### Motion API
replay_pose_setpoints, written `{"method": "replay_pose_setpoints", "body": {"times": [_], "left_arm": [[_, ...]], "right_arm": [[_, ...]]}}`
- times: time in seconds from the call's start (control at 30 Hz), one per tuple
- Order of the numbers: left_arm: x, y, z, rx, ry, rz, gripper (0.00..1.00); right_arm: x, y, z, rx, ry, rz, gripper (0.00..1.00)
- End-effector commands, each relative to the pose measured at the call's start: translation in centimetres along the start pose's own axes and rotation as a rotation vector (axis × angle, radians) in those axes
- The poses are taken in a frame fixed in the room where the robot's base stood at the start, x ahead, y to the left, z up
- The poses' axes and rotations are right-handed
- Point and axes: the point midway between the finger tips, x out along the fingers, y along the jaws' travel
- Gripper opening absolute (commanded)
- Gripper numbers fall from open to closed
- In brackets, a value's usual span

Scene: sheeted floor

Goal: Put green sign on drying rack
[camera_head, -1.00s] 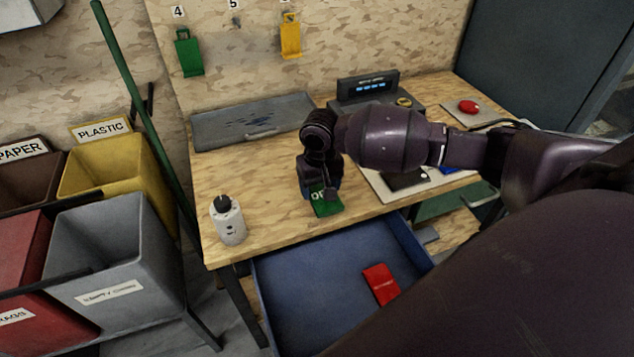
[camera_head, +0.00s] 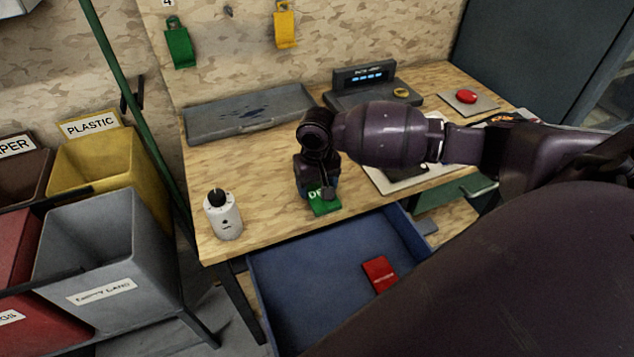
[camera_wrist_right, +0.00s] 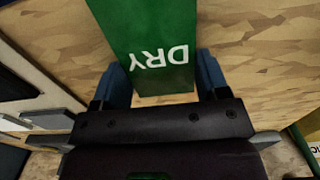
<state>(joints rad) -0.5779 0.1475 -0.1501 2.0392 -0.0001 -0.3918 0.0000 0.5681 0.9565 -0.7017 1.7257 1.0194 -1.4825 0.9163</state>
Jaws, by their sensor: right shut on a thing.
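The green sign (camera_head: 323,205) with white lettering is at the front middle of the wooden workbench; the right wrist view shows the green sign (camera_wrist_right: 152,50) reading "DRY". My right gripper (camera_head: 318,190) points down at it and is shut on it, with a blue finger on each side in the right wrist view (camera_wrist_right: 165,85). The sign is on or just above the bench top; I cannot tell which. A shallow grey tray (camera_head: 215,128) with dark stains lies at the back left of the bench. I cannot tell whether it is the drying rack. My left gripper is out of view.
A white bottle (camera_head: 224,217) stands left of the gripper. An open blue drawer (camera_head: 300,285) below holds a red sign (camera_head: 380,273). A display box (camera_head: 365,90) and red button (camera_head: 466,97) are behind right. Green (camera_head: 180,48) and yellow (camera_head: 285,25) tags hang on the wall.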

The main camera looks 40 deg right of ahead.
Motion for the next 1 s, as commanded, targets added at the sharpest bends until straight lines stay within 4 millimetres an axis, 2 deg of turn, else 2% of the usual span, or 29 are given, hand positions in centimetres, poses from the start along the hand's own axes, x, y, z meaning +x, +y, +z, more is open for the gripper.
{"method": "replay_pose_setpoints", "body": {"times": [0.43, 0.47, 0.63, 0.67, 1.0], "left_arm": [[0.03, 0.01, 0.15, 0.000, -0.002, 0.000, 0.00], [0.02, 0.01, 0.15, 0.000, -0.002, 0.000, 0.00], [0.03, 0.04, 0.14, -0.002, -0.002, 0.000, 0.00], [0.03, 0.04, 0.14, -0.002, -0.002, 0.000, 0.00], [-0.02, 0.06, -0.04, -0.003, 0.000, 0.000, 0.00]], "right_arm": [[0.77, 0.01, 0.01, 0.000, 0.000, 0.000, 0.41], [0.78, 0.02, 0.00, 0.000, 0.000, 0.000, 0.69], [0.75, 0.01, 0.00, 0.000, 0.000, 0.000, 0.96], [0.75, 0.01, 0.00, 0.000, 0.000, 0.000, 0.98], [0.35, 0.00, -0.03, 0.000, 0.001, 0.000, 0.98]]}}
